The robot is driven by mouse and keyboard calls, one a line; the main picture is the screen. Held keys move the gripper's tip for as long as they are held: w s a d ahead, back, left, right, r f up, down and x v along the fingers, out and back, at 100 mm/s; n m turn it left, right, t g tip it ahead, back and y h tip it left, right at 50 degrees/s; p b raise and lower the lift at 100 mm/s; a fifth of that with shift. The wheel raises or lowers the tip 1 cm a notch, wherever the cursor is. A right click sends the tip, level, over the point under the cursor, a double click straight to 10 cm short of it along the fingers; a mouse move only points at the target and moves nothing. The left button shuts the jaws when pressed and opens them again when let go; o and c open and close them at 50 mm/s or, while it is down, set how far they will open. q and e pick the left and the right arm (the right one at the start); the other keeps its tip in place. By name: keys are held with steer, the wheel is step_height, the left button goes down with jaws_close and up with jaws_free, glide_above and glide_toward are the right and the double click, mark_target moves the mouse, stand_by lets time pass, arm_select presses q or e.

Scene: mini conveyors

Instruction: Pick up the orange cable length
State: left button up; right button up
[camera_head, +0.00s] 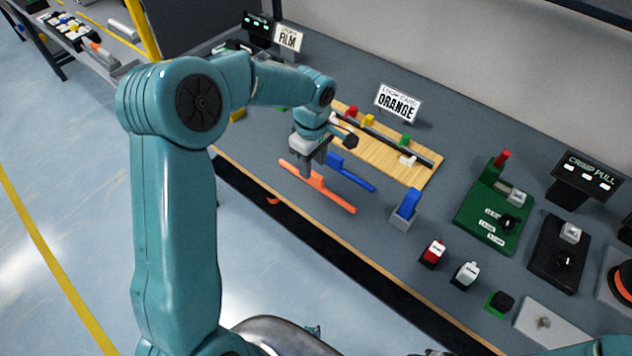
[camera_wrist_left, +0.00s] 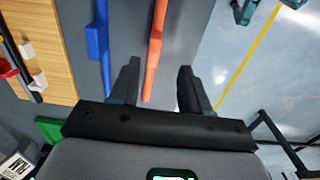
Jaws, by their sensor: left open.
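The orange cable length (camera_head: 335,198) lies on the grey bench near its front edge, slanting down to the right in the head view. In the left wrist view, the orange cable length (camera_wrist_left: 156,40) runs down the picture toward the gap between my fingers. My left gripper (camera_head: 309,170) is at the upper-left part of the orange length and hides some of it. In the left wrist view, my left gripper (camera_wrist_left: 158,82) is open, with one finger on each side of the orange length. I cannot tell its exact height above the bench.
A blue length (camera_head: 357,179) lies close behind the orange one. A grey holder with a blue piece (camera_head: 406,208) stands to the right. Green and black fixtures stand farther right.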

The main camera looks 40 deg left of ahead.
mark_target(316, 175)
arm_select(q)
steer(key=shift+w+d+f+p, duration=0.1)
steer(key=shift+w+f+p, duration=0.15)
steer(key=shift+f, duration=1.1)
steer(key=shift+w+d+f+p, duration=0.1)
steer(key=shift+w+f+p, duration=0.1)
steer(key=shift+f, duration=1.15)
jaws_close()
